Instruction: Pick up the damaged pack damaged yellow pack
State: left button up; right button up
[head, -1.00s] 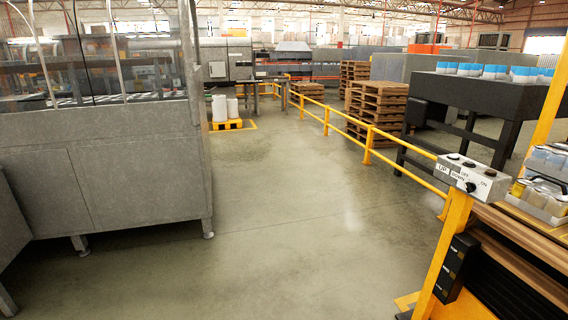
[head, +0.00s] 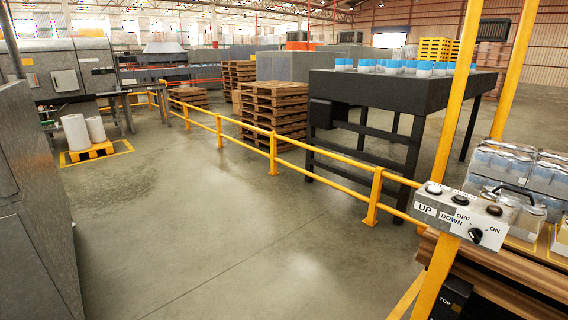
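No damaged yellow pack can be made out in the head view. At the right edge, grey and clear packs (head: 500,160) stand in rows beside the control box; I cannot tell whether any is damaged. A few yellowish parts show low among them. Neither of my grippers is in view.
A control box (head: 462,215) on a yellow post stands at the right. A yellow railing (head: 273,155) runs back along the right side. A dark table (head: 390,92) and pallet stacks (head: 273,110) stand behind it. A grey machine (head: 35,200) is at left. The floor between is clear.

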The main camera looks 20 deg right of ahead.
aim_at(529, 218)
jog(key=z, duration=0.75)
jog(key=i, duration=1)
jog(key=z, duration=1.1)
